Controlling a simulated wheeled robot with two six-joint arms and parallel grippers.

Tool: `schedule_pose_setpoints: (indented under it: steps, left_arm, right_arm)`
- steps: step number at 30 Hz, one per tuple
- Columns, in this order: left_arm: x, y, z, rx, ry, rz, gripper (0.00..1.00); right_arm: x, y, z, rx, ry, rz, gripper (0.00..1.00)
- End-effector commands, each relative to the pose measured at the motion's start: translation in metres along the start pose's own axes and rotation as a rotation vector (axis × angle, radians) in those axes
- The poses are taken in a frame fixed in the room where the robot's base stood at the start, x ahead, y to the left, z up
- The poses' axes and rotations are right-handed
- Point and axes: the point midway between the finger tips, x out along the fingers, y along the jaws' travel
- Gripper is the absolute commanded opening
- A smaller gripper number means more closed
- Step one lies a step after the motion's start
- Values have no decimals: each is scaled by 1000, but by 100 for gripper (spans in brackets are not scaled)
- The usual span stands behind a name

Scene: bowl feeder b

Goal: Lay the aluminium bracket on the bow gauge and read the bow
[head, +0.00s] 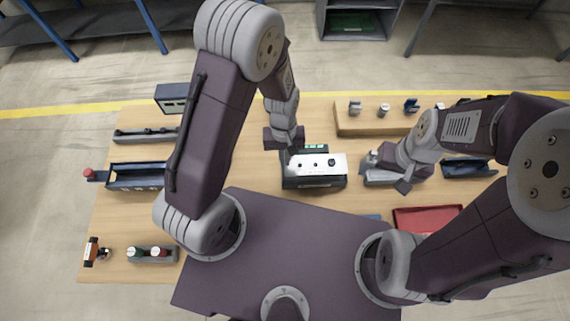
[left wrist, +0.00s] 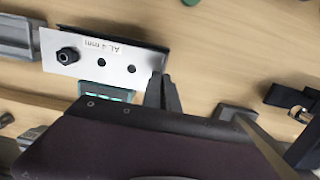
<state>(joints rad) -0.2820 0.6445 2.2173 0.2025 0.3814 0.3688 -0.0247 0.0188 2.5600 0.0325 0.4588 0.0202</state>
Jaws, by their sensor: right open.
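The aluminium bracket (head: 325,160) is a pale plate with dark holes and a black knob near its right end. In the left wrist view the bracket (left wrist: 118,66) reads "AL 4 mm". It lies over the dark bow gauge (head: 314,183), whose small greenish display shows in the left wrist view (left wrist: 107,91); I cannot tell whether it rests fully on it. My left gripper (head: 285,155) is at the bracket's left end, its fingers close together and seemingly shut on that end; it also shows in the left wrist view (left wrist: 162,82). My right gripper (head: 388,174) is open, right of the bracket.
A wooden block with small parts (head: 362,122) stands behind. A red tray (head: 428,218) lies front right and a dark tray (head: 468,167) at right. A dark rack (head: 137,176), a slotted bar (head: 146,134) and a button box (head: 153,254) are at left.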

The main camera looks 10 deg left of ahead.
Motion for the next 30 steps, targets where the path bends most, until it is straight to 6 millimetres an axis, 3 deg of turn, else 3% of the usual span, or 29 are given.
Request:
schedule_pose_setpoints:
  steps: [6, 13, 28, 30]
  left_arm:
    - [42, 0, -5, 0, 1, 0, 0]
    - [37, 0, -4, -1, 1, 0, 0]
    - [49, 0, -6, -1, 0, 0, 0]
    - [49, 0, -6, -1, 0, 0, 20]
  right_arm:
    - [41, 1, 4, 0, 0, 0, 100]
    - [36, 1, 4, 0, 0, 0, 100]
    - [44, 1, 5, 0, 0, 0, 100]
    - [44, 1, 5, 0, 0, 0, 100]
